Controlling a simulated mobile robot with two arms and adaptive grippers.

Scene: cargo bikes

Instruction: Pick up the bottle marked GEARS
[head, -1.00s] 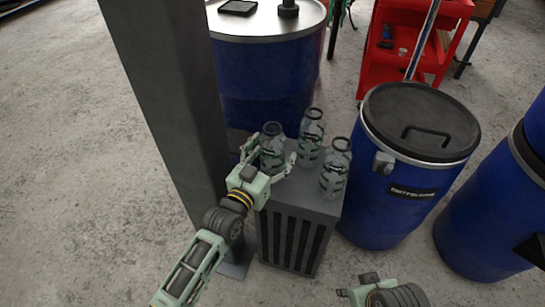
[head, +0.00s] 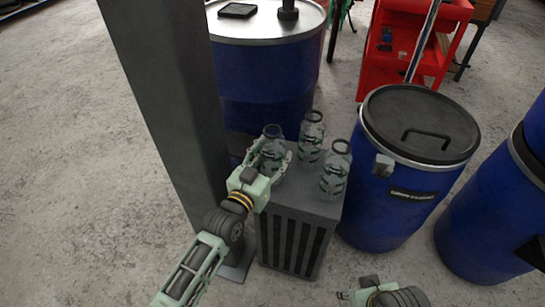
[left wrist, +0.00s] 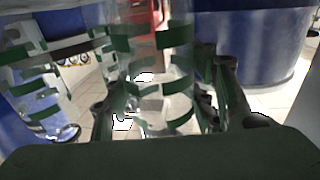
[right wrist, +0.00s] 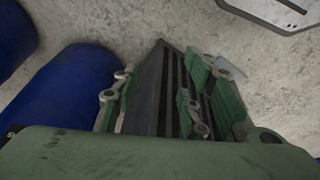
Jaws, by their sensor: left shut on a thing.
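Three clear bottles with dark rims and green markings stand on a dark slatted box (head: 290,232); I cannot read their labels. My left gripper (head: 270,158) is shut on the left bottle (head: 272,141), hiding part of it. The middle bottle (head: 311,135) and the right bottle (head: 335,170) stand free beside it. In the left wrist view the held bottle (left wrist: 155,65) is between the fingers (left wrist: 165,105), with another bottle (left wrist: 35,85) to the left. My right gripper (head: 346,295) is low at the bottom edge; in the right wrist view its fingers (right wrist: 160,95) are apart and empty.
A dark post (head: 165,90) rises close to the left of the box. A blue drum (head: 265,80) is behind, and a lidded blue barrel (head: 385,205) stands close to the right. Another blue barrel (head: 480,225) and a red cart (head: 400,50) are farther off.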

